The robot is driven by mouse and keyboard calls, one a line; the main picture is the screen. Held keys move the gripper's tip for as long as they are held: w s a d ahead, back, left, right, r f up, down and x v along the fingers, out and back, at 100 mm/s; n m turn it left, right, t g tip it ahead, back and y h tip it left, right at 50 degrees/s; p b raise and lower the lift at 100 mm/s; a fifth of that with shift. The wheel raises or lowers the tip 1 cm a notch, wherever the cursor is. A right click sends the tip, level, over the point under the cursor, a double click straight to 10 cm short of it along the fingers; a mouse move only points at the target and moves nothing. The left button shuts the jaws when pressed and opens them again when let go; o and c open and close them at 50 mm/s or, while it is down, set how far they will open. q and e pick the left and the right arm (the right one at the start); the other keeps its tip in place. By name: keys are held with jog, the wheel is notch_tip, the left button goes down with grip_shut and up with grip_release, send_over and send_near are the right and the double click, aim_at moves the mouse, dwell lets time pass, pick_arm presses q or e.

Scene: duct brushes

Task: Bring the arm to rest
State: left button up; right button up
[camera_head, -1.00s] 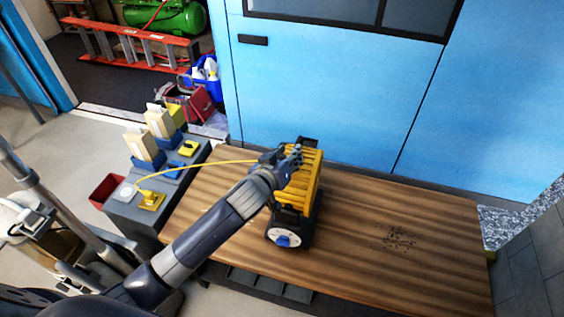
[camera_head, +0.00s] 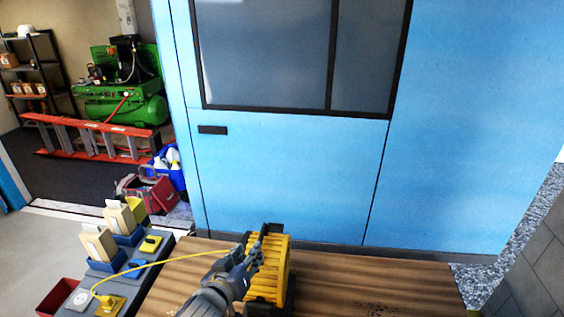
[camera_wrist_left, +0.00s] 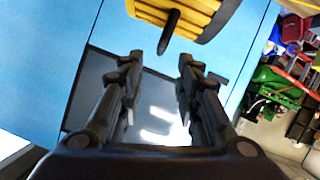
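My left gripper (camera_head: 250,256) is above the wooden table, at the left side of a yellow and black machine (camera_head: 268,268). In the left wrist view its two fingers (camera_wrist_left: 155,95) are spread apart with nothing between them. The yellow machine (camera_wrist_left: 185,14) shows there at the top, beyond the fingertips, with a dark rod sticking out toward them. Whether the gripper touches the machine cannot be told. My right gripper is in neither view.
The wooden table (camera_head: 365,285) is mostly clear to the right, with dark specks near the bottom edge. A grey bench (camera_head: 150,272) at left holds blue bins and a yellow plug (camera_head: 110,305) with a yellow cord. A blue wall (camera_head: 290,180) stands behind.

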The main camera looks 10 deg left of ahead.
pick_arm(q)
jog(key=s+a+f+m+g+y, duration=0.1)
jog(key=s+a+f+g, duration=0.2)
jog(key=s, duration=0.7)
jog(key=s+a+f+m+g, duration=0.15)
jog(key=s+f+g, duration=0.25)
jog(key=s, duration=0.7)
jog(key=s+a+f+m+g+y, duration=0.1)
jog(key=s+a+f+m+g, duration=0.2)
jog(key=s, duration=0.7)
notch_tip(320, 180, down, 31)
jog(key=s+d+n+g+b, duration=0.1)
jog(key=s+b, duration=0.1)
jog(key=b, duration=0.1)
jog(key=s+a+f+g+b, duration=0.1)
jog(key=s+a+f+b, duration=0.1)
jog(key=s+f, duration=1.4)
jog(key=shift+a+f+g, duration=0.3)
jog(key=shift+a+f, duration=0.05)
jog(key=shift+f, duration=0.45)
